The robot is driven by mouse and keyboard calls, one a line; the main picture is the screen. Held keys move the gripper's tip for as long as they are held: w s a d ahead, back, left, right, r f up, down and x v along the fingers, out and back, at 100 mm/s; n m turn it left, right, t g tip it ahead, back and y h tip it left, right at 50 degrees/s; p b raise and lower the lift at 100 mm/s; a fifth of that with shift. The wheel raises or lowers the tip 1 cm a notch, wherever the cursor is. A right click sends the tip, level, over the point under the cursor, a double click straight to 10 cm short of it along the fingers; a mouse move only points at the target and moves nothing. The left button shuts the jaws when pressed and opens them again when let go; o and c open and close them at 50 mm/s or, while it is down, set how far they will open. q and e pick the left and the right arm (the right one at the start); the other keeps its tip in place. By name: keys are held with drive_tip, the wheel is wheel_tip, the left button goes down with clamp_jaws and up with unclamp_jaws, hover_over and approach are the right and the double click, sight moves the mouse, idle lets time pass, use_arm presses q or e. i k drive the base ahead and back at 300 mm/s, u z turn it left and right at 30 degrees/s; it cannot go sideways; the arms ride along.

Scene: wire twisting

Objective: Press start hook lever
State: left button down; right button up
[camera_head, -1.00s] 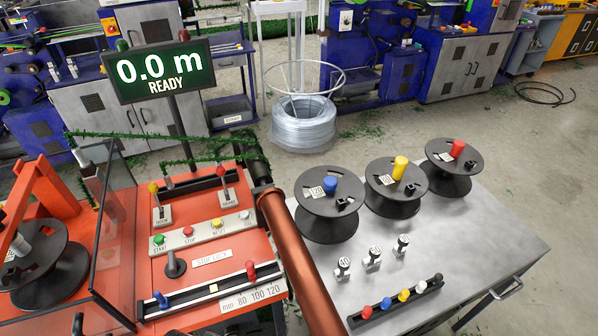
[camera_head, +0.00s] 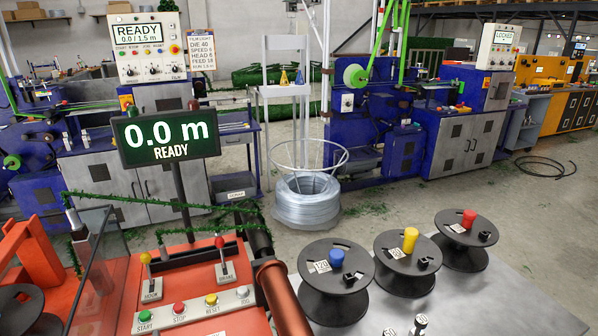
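The hook lever (camera_head: 147,266) stands on the orange-red machine at the lower left. It has a yellow knob on a thin rod and a white base plate labelled HOOK. Its rod is near upright, leaning slightly left. The brake lever (camera_head: 222,258), with a red knob, stands to its right. A button strip in front carries a green START button (camera_head: 145,316), a red STOP button (camera_head: 179,308), a yellow RESET button (camera_head: 211,299) and a pale JOG button (camera_head: 243,292). The display (camera_head: 166,138) reads 0.0 m READY. Neither gripper shows.
A copper-coloured tube (camera_head: 282,298) runs along the machine's right side. A grey table (camera_head: 500,308) on the right holds black spools with blue (camera_head: 336,257), yellow (camera_head: 410,240) and red (camera_head: 469,219) knobs. A clear panel (camera_head: 97,270) stands left of the levers. A wire coil (camera_head: 308,203) stands behind.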

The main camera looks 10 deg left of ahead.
sight(146, 258)
drive_tip(key=z, duration=1)
drive_tip(key=k, duration=1.5)
drive_tip(key=u, duration=1)
drive_tip(key=i, duration=0.5)
